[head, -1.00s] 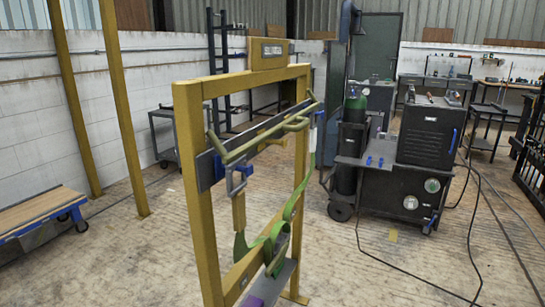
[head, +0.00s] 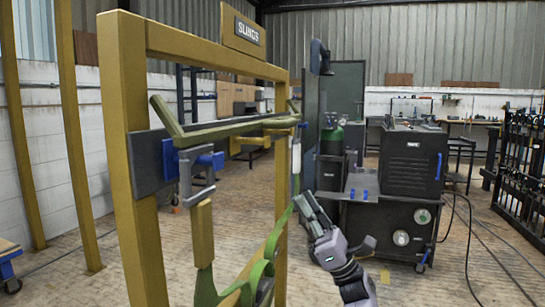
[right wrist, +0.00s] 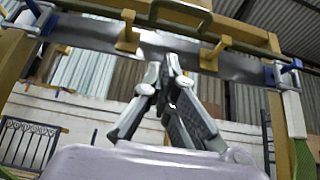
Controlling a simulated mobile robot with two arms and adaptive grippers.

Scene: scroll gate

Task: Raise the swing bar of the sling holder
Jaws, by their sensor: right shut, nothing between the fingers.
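The sling holder is a yellow frame (head: 128,150) with a "SLINGS" sign (head: 247,30) on top. Its olive swing bar (head: 225,130) lies across the grey cross plate (head: 150,168), roughly level, with an upturned end at the near left. A grey and blue bracket (head: 190,170) sits under the bar's near end. A green sling (head: 268,250) hangs below. My right gripper (head: 303,198) is to the right of the frame, below the bar, shut and empty. My left gripper is out of view.
Cables run over the floor at the right. A dark rack (head: 520,150) stands far right. Open wooden floor (head: 450,280) lies in the right foreground.

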